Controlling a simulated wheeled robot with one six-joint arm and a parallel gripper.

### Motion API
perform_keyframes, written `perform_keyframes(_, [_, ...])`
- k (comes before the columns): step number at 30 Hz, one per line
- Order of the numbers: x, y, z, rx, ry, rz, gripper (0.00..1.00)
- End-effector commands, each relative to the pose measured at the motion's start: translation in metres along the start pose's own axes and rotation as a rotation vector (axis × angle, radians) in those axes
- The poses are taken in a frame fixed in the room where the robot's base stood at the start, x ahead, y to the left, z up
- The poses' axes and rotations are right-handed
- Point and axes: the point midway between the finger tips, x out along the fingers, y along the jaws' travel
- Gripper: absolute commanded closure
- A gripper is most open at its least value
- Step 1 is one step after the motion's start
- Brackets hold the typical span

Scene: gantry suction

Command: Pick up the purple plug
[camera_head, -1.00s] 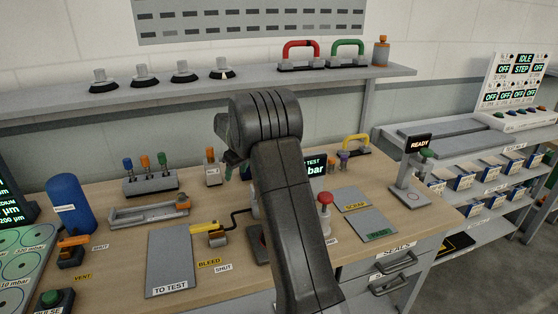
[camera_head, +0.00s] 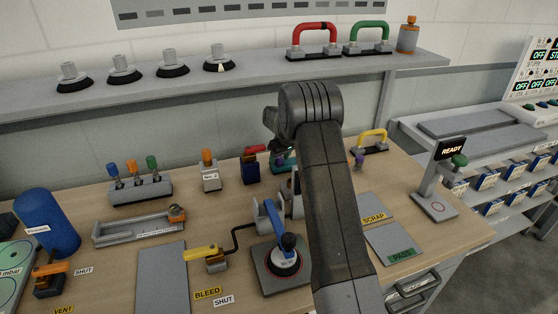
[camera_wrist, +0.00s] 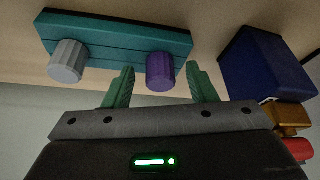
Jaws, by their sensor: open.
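The purple plug (camera_wrist: 160,72) is a short ribbed cylinder at a teal block (camera_wrist: 115,36) in the wrist view. My gripper (camera_wrist: 160,67) is open, with one green finger on each side of the plug; the fingers look apart from it, with a wider gap on the left. In the head view, the teal block (camera_head: 281,167) shows only in part behind my arm, and I cannot make out the plug on it there.
A grey ribbed plug (camera_wrist: 67,61) sits on the same block. A dark blue block (camera_wrist: 266,63) stands close to the right finger in the wrist view. In the head view, the yellow handle (camera_head: 371,138) stands right of my arm, and the shelf (camera_head: 150,92) runs behind it.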

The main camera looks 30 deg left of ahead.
Motion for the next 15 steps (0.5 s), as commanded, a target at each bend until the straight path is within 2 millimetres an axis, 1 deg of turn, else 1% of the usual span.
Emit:
perform_keyframes(5, [-0.0001, 0.0000, -0.0003, 0.000, 0.001, 0.000, 0.49])
perform_keyframes(6, [-0.0002, 0.0000, -0.0003, 0.000, 0.001, 0.000, 0.56])
perform_keyframes(11, [-0.0003, 0.0001, -0.0002, 0.000, 0.001, 0.000, 0.88])
perform_keyframes(12, [-0.0004, 0.0001, -0.0002, 0.000, 0.001, 0.000, 0.96])
perform_keyframes(15, [-0.0006, 0.0002, -0.0004, 0.000, 0.001, 0.001, 0.97])
